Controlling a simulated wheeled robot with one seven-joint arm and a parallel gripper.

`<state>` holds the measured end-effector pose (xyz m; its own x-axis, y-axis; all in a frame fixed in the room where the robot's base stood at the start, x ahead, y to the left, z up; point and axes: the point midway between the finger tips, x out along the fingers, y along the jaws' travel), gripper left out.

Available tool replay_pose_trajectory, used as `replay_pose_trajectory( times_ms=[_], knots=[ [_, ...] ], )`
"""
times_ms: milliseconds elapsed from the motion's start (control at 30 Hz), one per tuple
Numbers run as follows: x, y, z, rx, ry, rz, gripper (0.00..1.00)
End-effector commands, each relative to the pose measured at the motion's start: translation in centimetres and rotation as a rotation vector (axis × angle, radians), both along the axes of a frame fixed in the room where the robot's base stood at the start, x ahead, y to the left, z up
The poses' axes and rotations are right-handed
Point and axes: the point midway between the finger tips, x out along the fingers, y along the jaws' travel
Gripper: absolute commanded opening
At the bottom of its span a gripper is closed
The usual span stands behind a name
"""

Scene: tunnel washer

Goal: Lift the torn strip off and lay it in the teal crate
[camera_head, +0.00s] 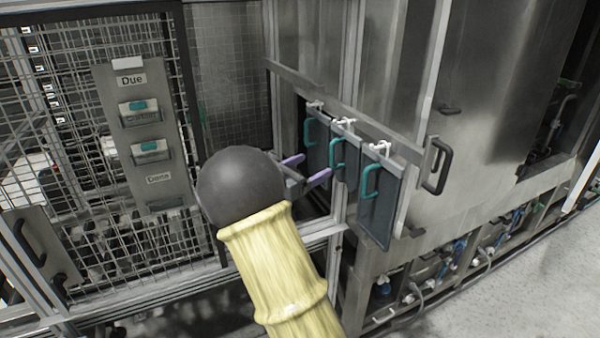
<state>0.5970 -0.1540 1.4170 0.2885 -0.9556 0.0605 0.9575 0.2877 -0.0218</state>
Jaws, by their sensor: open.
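Three dark grey-blue strips hang side by side from white hooks on a metal rail: a left strip (318,155), a middle strip (351,165) and a right strip (378,215). Each has a teal handle on its front. I cannot tell which one is torn. My gripper (308,168) is open, with its two purple-tipped fingers pointing right toward the left and middle strips. It looks empty; whether it touches a strip is unclear. My dark round wrist and yellow-sleeved arm hide what lies behind them. I see no teal crate in this view.
The metal rail (290,77) runs above the strips, with a black handle (437,165) to their right. A wire mesh fence (70,75) with a Due/Done card board (150,190) stands left. Pipes line the machine's lower right; grey floor (510,285) is clear there.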

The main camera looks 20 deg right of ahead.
Motion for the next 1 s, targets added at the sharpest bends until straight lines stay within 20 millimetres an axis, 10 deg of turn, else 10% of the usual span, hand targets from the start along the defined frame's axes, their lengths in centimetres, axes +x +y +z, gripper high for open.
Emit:
replay_pose_trajectory(
  times_ms=[1000],
  knots=[
    [1.8,-6.0,0.4,0.000,0.000,-0.001,0.82]
  ],
)
